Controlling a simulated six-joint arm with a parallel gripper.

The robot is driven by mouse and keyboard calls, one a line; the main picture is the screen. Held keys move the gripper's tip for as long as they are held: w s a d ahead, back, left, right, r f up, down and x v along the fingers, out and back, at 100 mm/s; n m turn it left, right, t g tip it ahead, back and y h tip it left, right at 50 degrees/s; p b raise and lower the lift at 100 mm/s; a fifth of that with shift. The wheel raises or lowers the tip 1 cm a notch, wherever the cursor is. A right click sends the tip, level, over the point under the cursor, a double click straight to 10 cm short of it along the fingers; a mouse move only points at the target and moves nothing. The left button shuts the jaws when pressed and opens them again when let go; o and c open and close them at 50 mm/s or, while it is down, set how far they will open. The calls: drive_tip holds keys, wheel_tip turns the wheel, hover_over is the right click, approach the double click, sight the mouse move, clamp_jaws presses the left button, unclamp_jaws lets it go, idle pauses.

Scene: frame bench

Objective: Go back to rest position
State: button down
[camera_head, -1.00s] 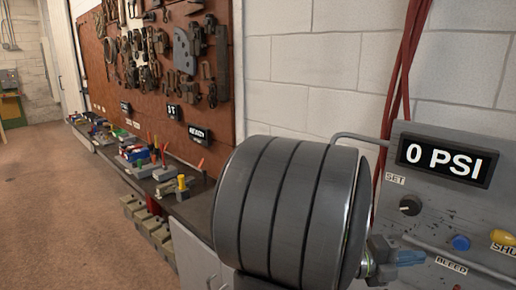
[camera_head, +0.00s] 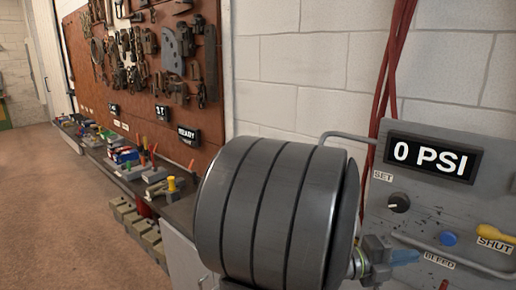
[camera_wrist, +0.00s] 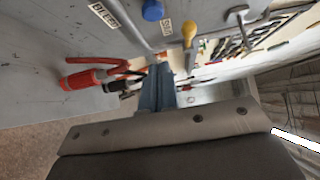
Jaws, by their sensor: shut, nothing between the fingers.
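My gripper (camera_head: 416,256) shows at the lower right of the head view, in front of the grey control panel (camera_head: 425,222). Its blue-grey fingers are together with nothing between them. In the wrist view, the shut fingers (camera_wrist: 160,74) point up the picture toward the panel and bench area. They look clear of the panel's knobs, though the exact gap cannot be told.
The panel has a 0 PSI display (camera_head: 433,158), a blue button (camera_head: 448,239) and a yellow SHUT lever (camera_head: 495,232). Red-handled pliers (camera_wrist: 84,79) show in the wrist view. Red hoses (camera_head: 388,90) hang behind. A tool board (camera_head: 150,80) and cluttered bench run left; the floor is open.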

drive_tip(key=s+d+r+n+t, duration=0.1)
drive_tip(key=d+r+n+t, duration=0.6)
drive_tip(key=d+r, duration=0.7)
drive_tip(key=s+d+r+g+h, duration=0.1)
drive_tip(key=s+d, duration=0.6)
drive_tip(key=shift+s+d+r+m, duration=0.15)
drive_tip(key=shift+s+d+m, duration=0.15)
drive_tip(key=shift+s+d, duration=0.05)
idle(1.3)
